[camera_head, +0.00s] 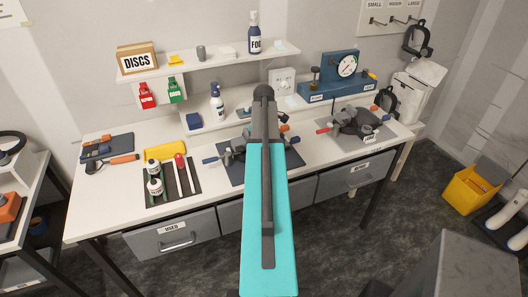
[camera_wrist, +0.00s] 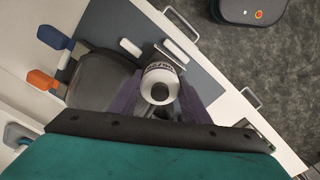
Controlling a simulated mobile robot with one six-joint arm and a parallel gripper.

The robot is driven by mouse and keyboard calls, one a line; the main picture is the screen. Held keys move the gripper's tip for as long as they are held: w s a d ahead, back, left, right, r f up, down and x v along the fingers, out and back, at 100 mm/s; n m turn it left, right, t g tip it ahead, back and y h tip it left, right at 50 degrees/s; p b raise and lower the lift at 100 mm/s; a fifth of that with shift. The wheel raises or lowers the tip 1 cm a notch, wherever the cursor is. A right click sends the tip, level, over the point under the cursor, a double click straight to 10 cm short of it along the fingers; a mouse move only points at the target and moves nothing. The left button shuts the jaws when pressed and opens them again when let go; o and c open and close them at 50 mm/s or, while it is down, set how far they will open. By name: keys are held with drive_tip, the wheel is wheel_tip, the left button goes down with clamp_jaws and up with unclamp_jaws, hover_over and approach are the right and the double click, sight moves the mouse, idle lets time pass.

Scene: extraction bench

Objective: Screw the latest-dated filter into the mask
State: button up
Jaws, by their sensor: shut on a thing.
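In the wrist view my gripper (camera_wrist: 160,88) is shut on a white and grey cylindrical filter (camera_wrist: 160,70), whose round end with a central opening faces the camera. The filter's dark printed band is not legible as a date. The dark mask (camera_wrist: 105,82) lies beside and partly behind the filter, with blue and orange clamp ends next to it. I cannot tell whether filter and mask touch. In the head view my teal arm hides the gripper and most of the mask on the blue mat (camera_head: 230,176).
A red-topped item (camera_head: 179,161) stands on the tray, near a yellow bin (camera_head: 165,151). A second dark device (camera_head: 356,122) sits on the grey mat at the right. A gauge stand (camera_head: 345,66) stands behind. Drawers (camera_head: 178,237) front the bench.

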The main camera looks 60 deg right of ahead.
drive_tip(key=m, duration=0.5)
drive_tip(key=shift+m, duration=0.4)
drive_tip(key=m, duration=0.6)
drive_tip(key=o, duration=1.3)
drive_tip(key=shift+c, duration=0.2)
wheel_tip(320, 180, up, 14)
drive_tip(key=shift+s+f, duration=0.1)
drive_tip(key=shift+f, duration=0.05)
idle(0.5)
